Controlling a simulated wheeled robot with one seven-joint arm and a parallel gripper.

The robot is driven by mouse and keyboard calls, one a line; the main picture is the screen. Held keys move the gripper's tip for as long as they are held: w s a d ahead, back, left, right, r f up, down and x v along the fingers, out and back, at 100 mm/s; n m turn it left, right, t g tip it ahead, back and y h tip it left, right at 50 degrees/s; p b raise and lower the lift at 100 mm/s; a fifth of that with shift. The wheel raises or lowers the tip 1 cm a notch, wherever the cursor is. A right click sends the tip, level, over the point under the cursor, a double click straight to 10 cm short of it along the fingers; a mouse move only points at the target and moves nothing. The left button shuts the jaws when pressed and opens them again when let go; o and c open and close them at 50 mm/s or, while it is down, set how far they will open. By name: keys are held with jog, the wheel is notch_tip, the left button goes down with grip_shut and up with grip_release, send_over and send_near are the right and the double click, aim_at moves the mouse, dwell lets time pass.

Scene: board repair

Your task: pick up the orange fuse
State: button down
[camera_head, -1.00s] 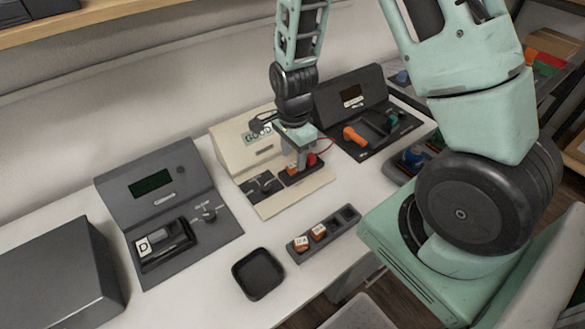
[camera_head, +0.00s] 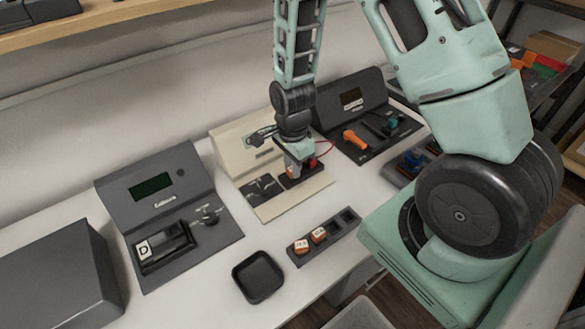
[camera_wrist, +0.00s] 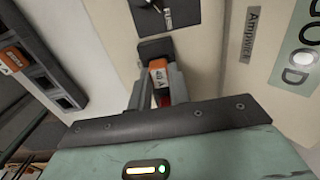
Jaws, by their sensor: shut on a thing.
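The orange fuse (camera_wrist: 158,71) with a white label reading about "40A" shows in the wrist view, between the fingers of my gripper (camera_wrist: 158,88). My gripper is shut on it. The fuse is at the black socket block (camera_wrist: 153,48) of the cream tester; whether it is still seated cannot be told. In the head view my gripper (camera_head: 296,168) points down over the tester (camera_head: 290,203), and a small part of the orange fuse (camera_head: 291,171) shows beside the fingers.
A grey fuse rack (camera_head: 337,233) holds two orange fuses (camera_head: 301,247) with empty slots at the right. A black tray (camera_head: 257,277) lies in front. A grey tester (camera_head: 200,250) stands left. A dark station with an orange-handled tool (camera_head: 354,139) stands behind right.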

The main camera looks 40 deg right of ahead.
notch_tip(320, 180, up, 10)
dwell(0.6)
